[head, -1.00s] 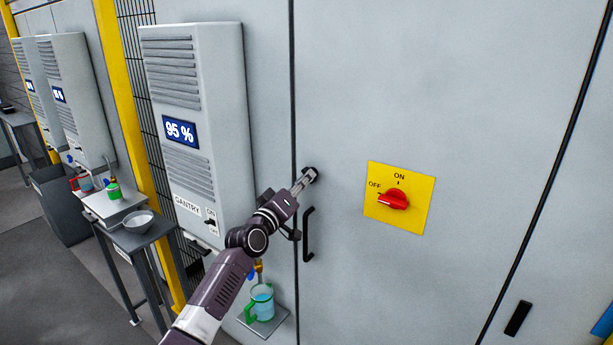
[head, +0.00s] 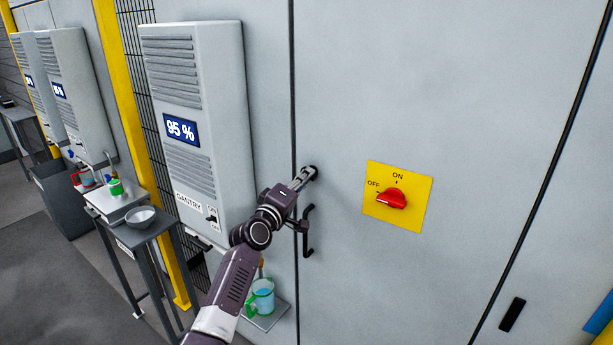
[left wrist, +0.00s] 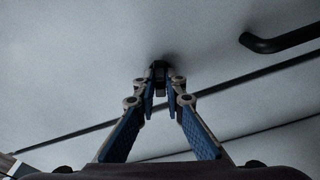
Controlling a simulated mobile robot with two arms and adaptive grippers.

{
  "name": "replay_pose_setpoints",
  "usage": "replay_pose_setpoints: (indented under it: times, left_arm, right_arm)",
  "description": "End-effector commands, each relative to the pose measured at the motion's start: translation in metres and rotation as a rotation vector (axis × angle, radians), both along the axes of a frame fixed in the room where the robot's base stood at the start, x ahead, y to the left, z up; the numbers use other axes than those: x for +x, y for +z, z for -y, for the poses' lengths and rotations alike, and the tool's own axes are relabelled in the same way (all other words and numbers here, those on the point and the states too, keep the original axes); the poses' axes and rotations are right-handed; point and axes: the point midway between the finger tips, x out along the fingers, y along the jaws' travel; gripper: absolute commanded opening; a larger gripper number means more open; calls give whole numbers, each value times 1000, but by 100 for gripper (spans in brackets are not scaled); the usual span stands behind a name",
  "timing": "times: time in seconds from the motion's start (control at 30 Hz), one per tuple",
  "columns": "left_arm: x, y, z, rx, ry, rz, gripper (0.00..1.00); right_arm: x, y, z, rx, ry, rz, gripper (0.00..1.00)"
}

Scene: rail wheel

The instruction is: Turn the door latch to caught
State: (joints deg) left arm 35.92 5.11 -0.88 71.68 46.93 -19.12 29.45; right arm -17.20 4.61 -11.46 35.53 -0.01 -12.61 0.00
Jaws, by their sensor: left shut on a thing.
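The door latch (left wrist: 158,68) is a small black knob on the grey cabinet door (head: 350,110). In the head view the latch (head: 313,171) sits just right of the door seam and above the black handle, mostly behind the fingertips. My left gripper (head: 305,177) reaches it from the lower left. In the left wrist view the fingers (left wrist: 160,90) close in on the latch from both sides and are shut on it. The latch's exact angle and any marks beside it are hidden or too small to tell. My right gripper is in neither view.
The black door handle (head: 308,232) is just below the gripper. A yellow plate with a red switch (head: 391,199) is to the right. A grey box reading 95 % (head: 181,131) is on the left, with a jug (head: 262,297) on a small shelf below.

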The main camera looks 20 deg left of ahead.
Motion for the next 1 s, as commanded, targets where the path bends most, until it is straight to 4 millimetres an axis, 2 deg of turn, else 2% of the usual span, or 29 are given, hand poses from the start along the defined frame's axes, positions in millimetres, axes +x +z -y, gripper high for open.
replay_pose_setpoints:
  times: [0.27,0.57,0.6,0.77,1.0]
  left_arm:
    - [0,1,1,-39,-1,-12,0]
    - [0,2,1,-352,0,-125,0]
    - [0,1,0,-350,0,-127,13]
    - [0,1,0,-345,0,-125,31]
    - [0,1,0,-343,0,-125,32]
  right_arm:
    - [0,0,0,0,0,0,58]
    - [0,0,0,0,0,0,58]
    - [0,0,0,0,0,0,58]
    - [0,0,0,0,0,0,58]
    - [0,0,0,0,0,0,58]
